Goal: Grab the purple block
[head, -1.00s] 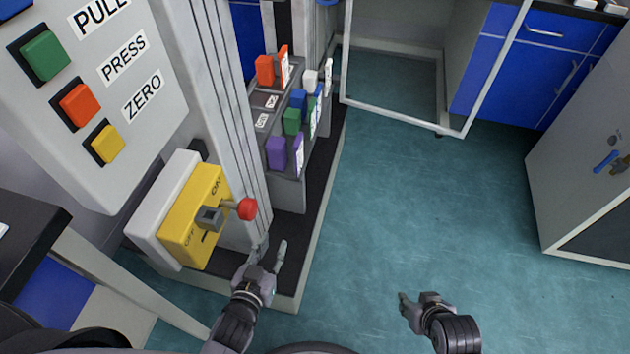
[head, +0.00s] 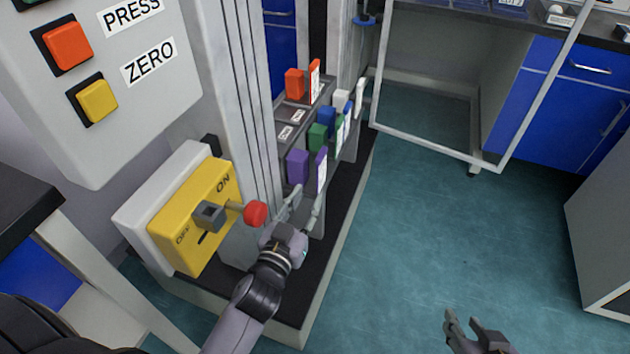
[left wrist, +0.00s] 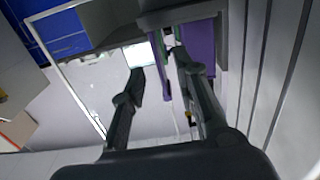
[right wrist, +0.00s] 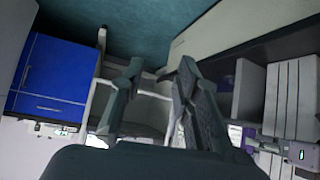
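The purple block (head: 297,167) sits at the near end of the grey stepped rack, beside a thinner purple piece with a white label (head: 321,171). In the left wrist view the purple block (left wrist: 200,52) is at the upper right, by the right finger. My left gripper (head: 306,203) is open and empty, its fingertips just below and in front of the purple pieces. Whether a finger touches them I cannot tell. My right gripper (head: 463,321) is open and empty over the floor, low in the head view.
The rack also holds green (head: 317,137), blue (head: 327,121), white and orange blocks (head: 294,84). A yellow switch box (head: 190,225) with a red-knobbed lever (head: 255,213) stands left of my left gripper. A metal frame (head: 430,150) stands behind.

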